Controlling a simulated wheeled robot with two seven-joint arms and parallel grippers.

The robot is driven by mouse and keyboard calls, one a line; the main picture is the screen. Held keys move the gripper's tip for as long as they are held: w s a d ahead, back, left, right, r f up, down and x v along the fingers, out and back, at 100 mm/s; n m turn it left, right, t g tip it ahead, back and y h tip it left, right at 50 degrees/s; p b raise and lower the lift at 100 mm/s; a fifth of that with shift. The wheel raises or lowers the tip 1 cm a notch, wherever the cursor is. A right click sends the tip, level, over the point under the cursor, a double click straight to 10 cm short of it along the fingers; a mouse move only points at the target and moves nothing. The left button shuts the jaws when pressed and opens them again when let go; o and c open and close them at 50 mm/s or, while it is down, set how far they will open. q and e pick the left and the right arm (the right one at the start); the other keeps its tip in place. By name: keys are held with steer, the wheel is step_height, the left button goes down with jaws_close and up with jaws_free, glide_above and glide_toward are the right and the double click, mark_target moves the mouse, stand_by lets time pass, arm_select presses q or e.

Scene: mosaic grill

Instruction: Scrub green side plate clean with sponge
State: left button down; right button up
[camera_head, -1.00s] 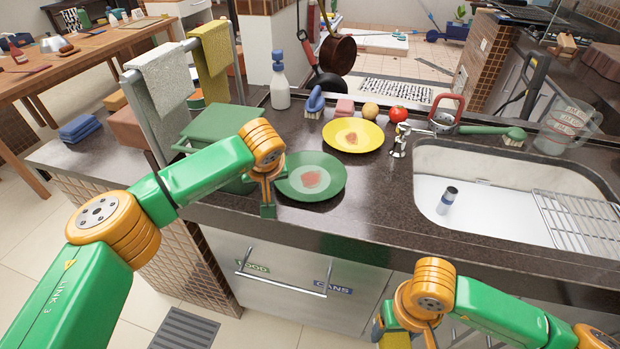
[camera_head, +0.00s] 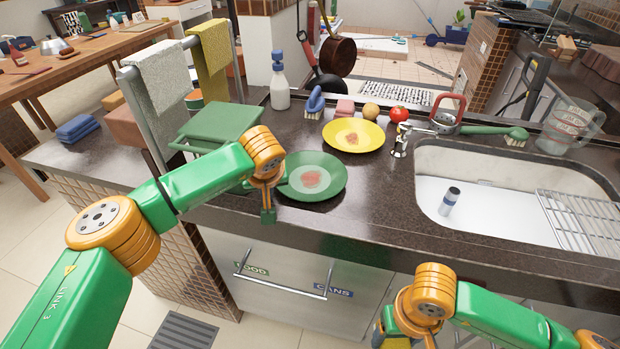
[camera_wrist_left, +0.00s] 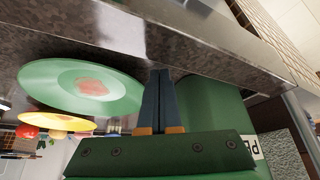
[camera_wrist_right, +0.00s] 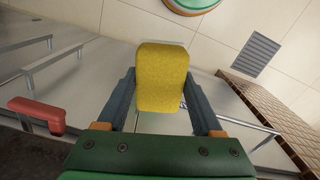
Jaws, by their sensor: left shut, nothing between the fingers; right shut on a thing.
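The green side plate (camera_head: 325,190) lies on the dark counter with a reddish stain in its pale centre; it also shows in the left wrist view (camera_wrist_left: 50,92). My left gripper (camera_head: 268,214) is shut and empty at the plate's left edge, by the counter's front edge. Its closed fingers show in the left wrist view (camera_wrist_left: 160,88), beside the plate. My right gripper (camera_wrist_right: 160,92) is shut on a yellow sponge (camera_wrist_right: 162,70). In the head view, the sponge is low at the bottom edge, in front of the cabinet, largely hidden by my arm.
A yellow plate (camera_head: 368,148) with a stain lies behind the green plate. A green bin (camera_head: 215,126) stands left of it.

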arm_select(q)
steer(key=shift+f, duration=0.35)
arm_select(e)
steer(key=shift+f, duration=0.3)
arm_select(q)
steer(key=shift+r, duration=0.1)
arm_select(e)
steer(key=shift+r, duration=0.1)
